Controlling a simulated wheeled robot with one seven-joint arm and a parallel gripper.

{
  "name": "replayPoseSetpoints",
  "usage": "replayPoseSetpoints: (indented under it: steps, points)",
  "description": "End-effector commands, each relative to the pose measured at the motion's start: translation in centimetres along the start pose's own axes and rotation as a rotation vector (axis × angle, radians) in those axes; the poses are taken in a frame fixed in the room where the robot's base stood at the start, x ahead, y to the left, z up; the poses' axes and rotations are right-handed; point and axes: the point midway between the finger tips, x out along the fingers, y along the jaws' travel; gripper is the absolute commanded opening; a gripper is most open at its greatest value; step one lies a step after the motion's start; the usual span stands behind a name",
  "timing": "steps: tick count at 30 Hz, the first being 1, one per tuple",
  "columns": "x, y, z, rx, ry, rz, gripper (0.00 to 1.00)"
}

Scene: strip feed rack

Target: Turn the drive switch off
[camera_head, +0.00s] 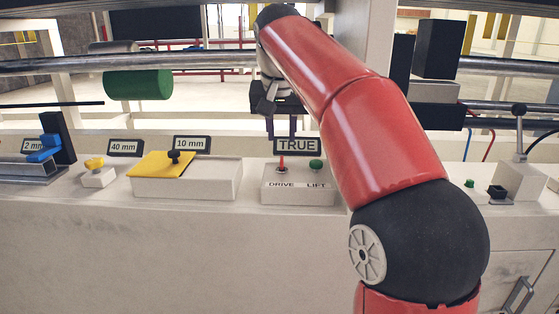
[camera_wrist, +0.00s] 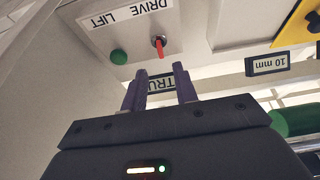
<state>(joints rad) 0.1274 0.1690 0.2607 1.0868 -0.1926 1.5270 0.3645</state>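The drive switch (camera_head: 281,163) is a small red lever on a white box (camera_head: 297,197), above the DRIVE label. It stands roughly upright in the head view, and its red lever (camera_wrist: 161,48) also shows in the wrist view, pointing toward the TRUE sign. I cannot tell whether this position is on or off. My gripper (camera_head: 281,134) hangs above the box. In the wrist view its two purple fingers (camera_wrist: 159,84) are apart with nothing between them, and they do not touch the lever.
A green lift knob (camera_head: 316,165) sits beside the switch on the same box. The TRUE sign (camera_head: 297,146) stands behind it. A box with a yellow plate and black knob (camera_head: 174,157) is to the left. A green roller (camera_head: 138,85) hangs on the rail.

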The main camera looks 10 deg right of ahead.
Motion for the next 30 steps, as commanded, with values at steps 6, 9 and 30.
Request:
replayPoseSetpoints:
  steps: [6, 9, 30]
  points:
    - [2.4, 0.0, -0.1, 0.005, -0.002, -0.001, 0.29]
    - [4.1, 0.0, -0.1, 0.004, -0.003, -0.001, 0.29]
    - [7.7, 0.0, -0.2, 0.004, 0.001, -0.002, 0.19]
